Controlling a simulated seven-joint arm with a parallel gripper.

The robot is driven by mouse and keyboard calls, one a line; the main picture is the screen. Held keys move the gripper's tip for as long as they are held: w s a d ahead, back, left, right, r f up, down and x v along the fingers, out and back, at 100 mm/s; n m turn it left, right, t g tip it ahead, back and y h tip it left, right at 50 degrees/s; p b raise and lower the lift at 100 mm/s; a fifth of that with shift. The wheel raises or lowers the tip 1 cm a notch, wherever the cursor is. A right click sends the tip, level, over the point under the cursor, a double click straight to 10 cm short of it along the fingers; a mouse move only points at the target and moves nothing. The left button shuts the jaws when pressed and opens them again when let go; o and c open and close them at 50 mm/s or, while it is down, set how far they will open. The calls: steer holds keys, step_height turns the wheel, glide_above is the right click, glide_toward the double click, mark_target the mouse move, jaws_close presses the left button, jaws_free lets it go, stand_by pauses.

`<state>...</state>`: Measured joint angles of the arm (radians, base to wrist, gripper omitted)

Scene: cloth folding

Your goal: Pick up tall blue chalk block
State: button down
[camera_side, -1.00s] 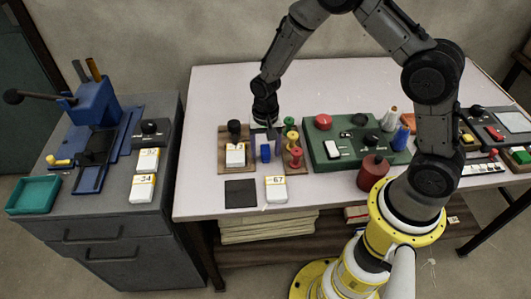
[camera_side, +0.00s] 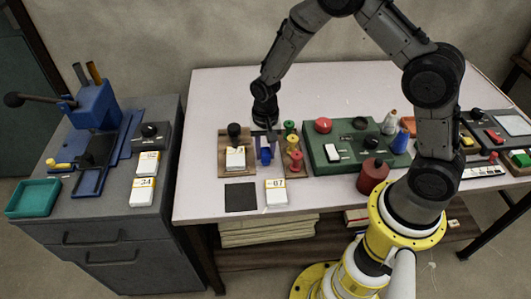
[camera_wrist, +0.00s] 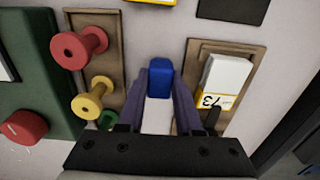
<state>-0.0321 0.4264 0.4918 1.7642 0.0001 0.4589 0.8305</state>
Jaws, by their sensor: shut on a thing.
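The tall blue chalk block (camera_wrist: 159,75) stands between my gripper's two fingers in the wrist view. In the side view the blue block (camera_side: 266,154) shows just below my gripper (camera_side: 267,140), over the white table between a wooden board and the spools. My gripper (camera_wrist: 158,90) is shut on the blue block, one finger along each side of it. The fingers hide part of the block. I cannot tell whether its base still touches the table.
A board with a white numbered block (camera_side: 235,158) is close on the left. Red, yellow and green spools (camera_side: 293,142) are close on the right, beside a green panel (camera_side: 340,160). A dark square (camera_side: 240,197) and a white card stack (camera_side: 276,193) lie in front.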

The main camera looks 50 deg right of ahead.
mark_target(265, 151)
steer(key=shift+r, duration=0.4)
step_height(265, 151, up, 2)
steer(key=shift+r, duration=0.15)
steer(key=s+r, duration=0.9)
steer(key=s, duration=0.5)
steer(key=shift+d+r, duration=0.25)
steer(key=shift+r, duration=0.1)
steer(key=c, duration=1.3)
jaws_free()
jaws_close()
